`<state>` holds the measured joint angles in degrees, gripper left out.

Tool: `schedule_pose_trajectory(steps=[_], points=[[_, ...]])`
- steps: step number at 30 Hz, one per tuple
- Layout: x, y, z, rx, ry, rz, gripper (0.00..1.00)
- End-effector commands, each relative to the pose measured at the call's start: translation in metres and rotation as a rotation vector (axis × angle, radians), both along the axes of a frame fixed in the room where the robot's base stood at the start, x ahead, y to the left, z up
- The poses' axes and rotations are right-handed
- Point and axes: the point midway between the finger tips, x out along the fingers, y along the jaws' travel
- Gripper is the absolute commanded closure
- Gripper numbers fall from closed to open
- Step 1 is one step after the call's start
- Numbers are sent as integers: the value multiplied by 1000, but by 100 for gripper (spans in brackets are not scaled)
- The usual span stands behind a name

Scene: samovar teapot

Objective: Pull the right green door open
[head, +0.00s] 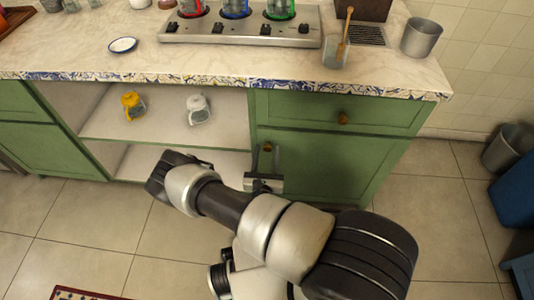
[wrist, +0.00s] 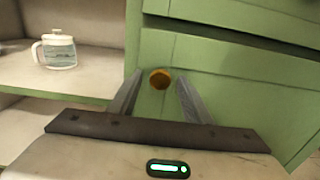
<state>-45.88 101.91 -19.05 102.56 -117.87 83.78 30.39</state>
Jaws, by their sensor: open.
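The right green door (head: 320,166) is the lower panel on the right of the cabinet, under a green drawer (head: 350,112). It looks closed. Its round brass knob (head: 267,147) sits near the door's upper left corner. My gripper (head: 266,155) is open in front of the door. In the wrist view the knob (wrist: 160,79) appears between the two fingertips, with a gap on each side. I cannot tell how deep the fingers reach around it. My arm covers the lower part of the door in the head view.
The countertop (head: 110,55) overhangs above, with a stove (head: 240,30). The tiled floor (head: 430,230) to the right is clear up to a blue bin (head: 515,195).

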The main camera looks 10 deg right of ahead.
Motion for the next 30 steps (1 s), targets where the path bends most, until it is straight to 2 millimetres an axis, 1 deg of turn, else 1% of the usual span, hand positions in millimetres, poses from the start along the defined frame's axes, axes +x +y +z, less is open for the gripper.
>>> schedule_pose_trajectory(steps=[3, 10, 11, 18, 26, 30], points=[[4, -1, 0, 0, 0, 0, 55], [5, -1, 0, -1, 0, 0, 55], [4, -1, 0, 0, 0, 0, 59], [4, -1, 0, 0, 1, 0, 99], [3, -1, 0, 0, 1, -2, 100], [-1, 2, 0, 1, 2, -10, 100]])
